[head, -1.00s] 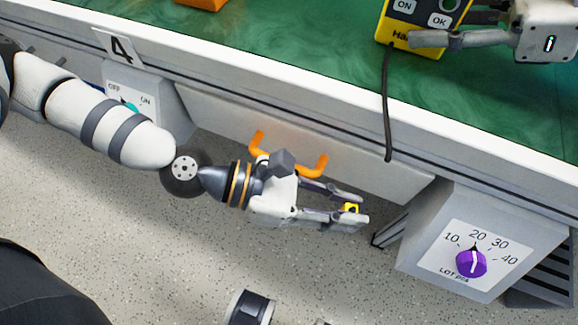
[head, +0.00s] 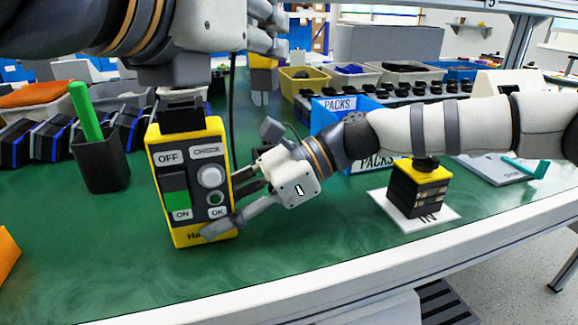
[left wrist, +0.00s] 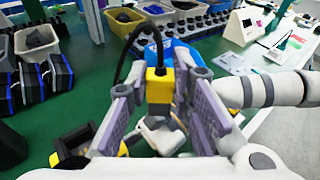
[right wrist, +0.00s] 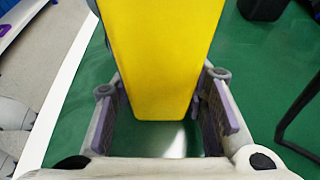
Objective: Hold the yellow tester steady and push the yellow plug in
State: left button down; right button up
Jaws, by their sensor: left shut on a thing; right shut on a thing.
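The yellow tester (head: 189,221) stands upright near the table's front edge, with a black top, a rocker marked OFF and ON, and a round CHECK button. My right gripper (head: 221,208) is shut on its lower part; the right wrist view shows its yellow body (right wrist: 160,60) between the fingers. My left gripper (head: 266,45) is shut on the yellow plug (head: 263,62), prongs pointing down, in the air right of the tester's top and apart from it. In the left wrist view the plug (left wrist: 159,90) sits between the pads, with the tester (left wrist: 75,150) at lower left. The tester's socket is not clear.
A black cable (left wrist: 127,55) loops from the plug. A black cup (head: 102,163) with a green stick stands left of the tester. A black-and-yellow stack (head: 418,190) sits on a white card at right. Bins (head: 310,82) line the back. The green table front is clear.

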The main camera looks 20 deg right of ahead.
pick_arm(q)
jog(key=w+a+r+n+t+y, duration=0.1)
jog(key=a+r+n+t+y, duration=0.2)
jog(key=a+r+n+y, duration=0.3)
jog(key=a+n+y, duration=0.1)
jog(key=a+y, duration=0.1)
jog(key=y, duration=0.1)
jog(key=shift+w+n+t+y, duration=0.3)
jog(key=shift+t, duration=0.1)
jog(key=shift+s+f, duration=0.1)
jog(key=shift+f, duration=2.85)
jog(key=shift+f, duration=1.65)
jog(key=c, duration=1.3)
grip_release()
jog(key=shift+c, duration=0.2)
